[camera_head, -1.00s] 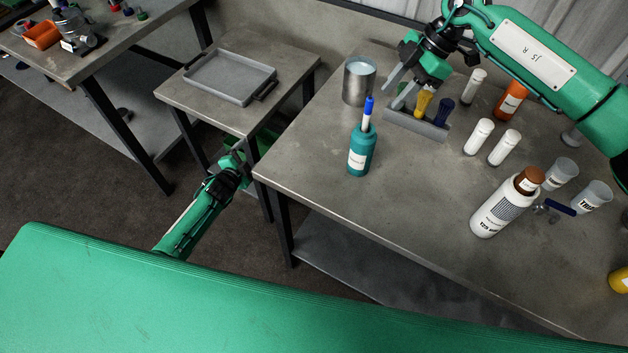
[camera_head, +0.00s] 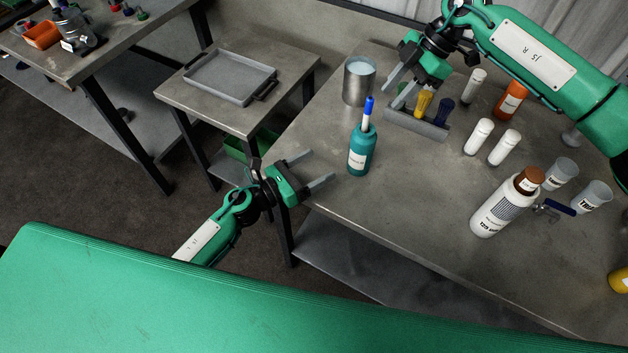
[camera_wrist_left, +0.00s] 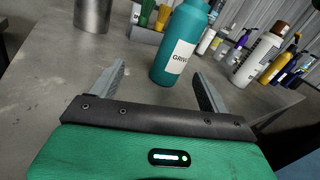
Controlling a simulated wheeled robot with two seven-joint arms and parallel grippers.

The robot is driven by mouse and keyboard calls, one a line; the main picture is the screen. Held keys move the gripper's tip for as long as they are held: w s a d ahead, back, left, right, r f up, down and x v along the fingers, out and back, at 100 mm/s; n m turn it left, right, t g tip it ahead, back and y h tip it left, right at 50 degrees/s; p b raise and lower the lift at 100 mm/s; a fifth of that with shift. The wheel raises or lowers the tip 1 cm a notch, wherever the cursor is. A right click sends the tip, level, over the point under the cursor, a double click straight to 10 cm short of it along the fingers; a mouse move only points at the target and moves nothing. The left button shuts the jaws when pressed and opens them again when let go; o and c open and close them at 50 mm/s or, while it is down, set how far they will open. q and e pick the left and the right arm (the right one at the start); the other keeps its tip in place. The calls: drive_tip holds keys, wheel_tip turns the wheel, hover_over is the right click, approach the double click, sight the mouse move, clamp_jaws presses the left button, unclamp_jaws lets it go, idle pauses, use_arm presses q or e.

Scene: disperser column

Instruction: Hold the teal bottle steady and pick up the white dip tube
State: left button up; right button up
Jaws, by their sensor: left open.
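The teal bottle (camera_head: 361,151) stands upright near the table's left edge. A thin white stem with a blue top (camera_head: 367,113) sticks up from its neck; I cannot tell whether it is the white dip tube. My left gripper (camera_head: 321,167) is open and empty, just left of the bottle, its fingers pointing at it. In the left wrist view the bottle (camera_wrist_left: 180,45) stands ahead, roughly between the fingers (camera_wrist_left: 160,72) and apart from them; its top is cut off. My right gripper (camera_head: 393,97) is open above the left end of a grey rack (camera_head: 404,124).
A metal cup (camera_head: 359,82) stands behind the bottle. The rack holds yellow and blue pieces. White-capped vials (camera_head: 478,137), a white bottle with a brown cap (camera_head: 500,205) and clear cups (camera_head: 590,197) stand to the right. The table front is clear. A tray (camera_head: 230,78) lies on a side table.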

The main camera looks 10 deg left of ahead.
sight(360, 157)
use_arm(q)
drive_tip(key=s+m, duration=0.1)
drive_tip(key=s+d+f, duration=0.1)
drive_tip(key=shift+s+m, duration=0.3)
drive_tip(key=shift+m, duration=0.1)
drive_tip(key=shift+s+f, duration=0.1)
drive_tip(key=shift+s, duration=0.15)
drive_tip(key=shift+w+d, duration=0.1)
drive_tip(key=shift+d, duration=0.1)
drive_tip(key=x, duration=1.3)
drive_tip(key=shift+w+d+f, duration=0.1)
drive_tip(key=shift+w+f, duration=0.05)
drive_tip(key=shift+f, duration=0.15)
drive_tip(key=c, duration=1.1)
use_arm(e)
drive_tip(key=shift+o, duration=0.3)
